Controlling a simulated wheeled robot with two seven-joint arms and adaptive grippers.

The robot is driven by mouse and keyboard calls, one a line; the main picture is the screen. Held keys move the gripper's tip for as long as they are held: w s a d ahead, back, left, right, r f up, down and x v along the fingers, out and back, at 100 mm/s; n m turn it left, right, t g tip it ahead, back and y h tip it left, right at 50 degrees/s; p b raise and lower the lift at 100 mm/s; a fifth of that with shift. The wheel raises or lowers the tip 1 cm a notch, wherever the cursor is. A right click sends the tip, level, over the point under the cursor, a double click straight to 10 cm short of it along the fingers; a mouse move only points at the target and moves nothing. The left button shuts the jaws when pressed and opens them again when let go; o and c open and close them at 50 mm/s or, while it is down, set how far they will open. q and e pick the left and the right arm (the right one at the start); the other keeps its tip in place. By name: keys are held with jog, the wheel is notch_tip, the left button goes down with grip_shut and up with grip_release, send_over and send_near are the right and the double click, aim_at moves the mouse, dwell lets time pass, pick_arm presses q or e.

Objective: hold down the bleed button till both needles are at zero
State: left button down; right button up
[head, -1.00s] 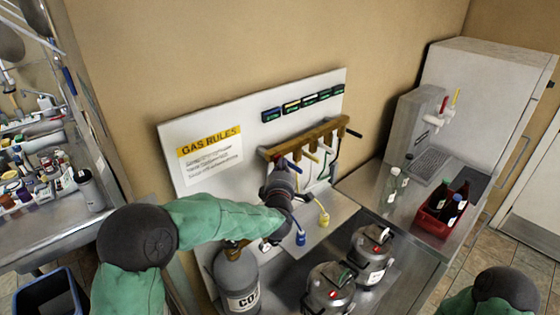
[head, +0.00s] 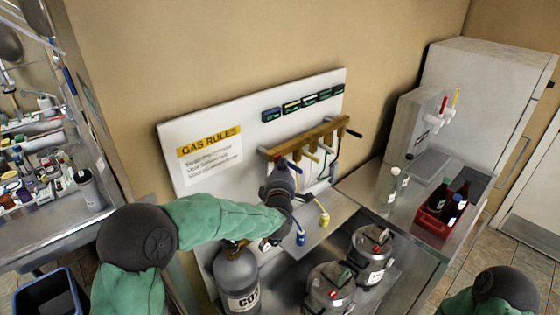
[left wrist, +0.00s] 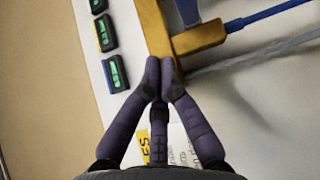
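The brass gas manifold (head: 312,137) runs along a white wall panel, with several taps on it and blue and yellow hose ends hanging below. My left gripper (head: 280,170) is at the manifold's left end. In the left wrist view its fingertips (left wrist: 160,68) are together, with nothing visible between them, at the end of the brass bar (left wrist: 200,38). Whether they touch it I cannot tell. I cannot make out the bleed button or the gauge needles; the hand and fingers cover that end. My right gripper is out of view.
A grey CO2 cylinder (head: 237,277) stands below my left forearm. Two steel kegs (head: 370,255) (head: 329,290) stand to its right. Small green-lit displays (head: 303,102) line the panel above the manifold.

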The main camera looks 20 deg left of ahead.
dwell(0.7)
pick_arm(q)
jog(key=shift+s+d+b, duration=0.35)
jog(key=shift+s+d, duration=0.2)
jog(key=shift+d, duration=0.25)
jog(key=shift+s+d+b, duration=0.25)
jog(key=shift+s+d, duration=0.45)
jog(key=shift+d, duration=0.35)
jog(key=shift+s+d+b, duration=0.25)
jog(key=shift+s+d, duration=0.45)
jog(key=shift+d, duration=0.35)
jog(key=shift+f, duration=0.1)
